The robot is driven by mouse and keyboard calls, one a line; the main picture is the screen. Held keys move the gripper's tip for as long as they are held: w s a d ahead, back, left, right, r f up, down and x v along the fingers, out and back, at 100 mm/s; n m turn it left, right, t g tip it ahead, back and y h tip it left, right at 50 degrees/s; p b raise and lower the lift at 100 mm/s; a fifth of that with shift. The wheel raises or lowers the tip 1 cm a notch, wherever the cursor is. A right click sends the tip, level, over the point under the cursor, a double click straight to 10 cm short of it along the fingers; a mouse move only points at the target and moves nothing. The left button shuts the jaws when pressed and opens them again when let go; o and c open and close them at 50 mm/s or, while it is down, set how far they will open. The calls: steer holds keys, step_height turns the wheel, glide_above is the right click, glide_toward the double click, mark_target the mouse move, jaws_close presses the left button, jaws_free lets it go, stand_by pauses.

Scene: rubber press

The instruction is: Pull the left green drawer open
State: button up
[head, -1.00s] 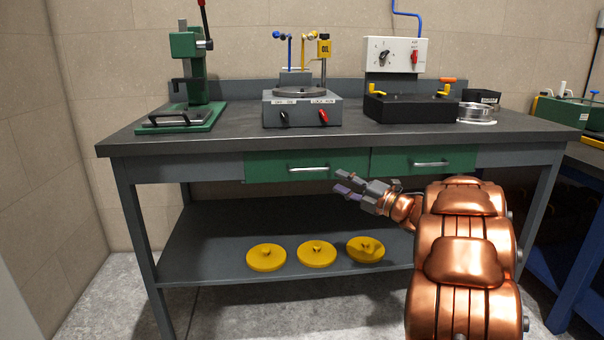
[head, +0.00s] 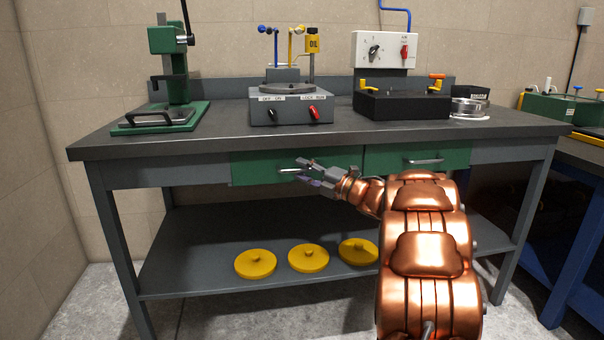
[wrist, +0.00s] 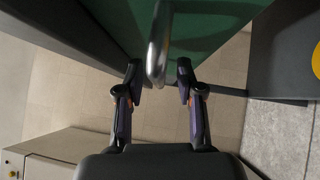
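The left green drawer (head: 250,168) is in the front of the workbench and looks closed. Its silver bar handle (head: 290,171) is partly hidden behind my gripper (head: 303,172). The right green drawer (head: 400,158) beside it also looks closed. In the wrist view my gripper (wrist: 160,75) is open. The silver handle (wrist: 158,50) shows between its two fingertips, with a visible gap on each side. The green drawer front (wrist: 215,30) lies beyond the handle. I cannot tell whether a finger touches the handle.
The grey worktop (head: 225,135) overhangs the drawers. A green press (head: 170,80), a grey machine (head: 290,108) and a black box (head: 400,104) stand on it. Yellow discs (head: 256,264) lie on the lower shelf (head: 190,270). The space in front of the left drawer is free apart from my arm.

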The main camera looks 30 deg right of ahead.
steer(key=shift+w+a+r, duration=0.1)
steer(key=shift+w, duration=0.1)
jaws_close()
stand_by(0.3)
stand_by(0.3)
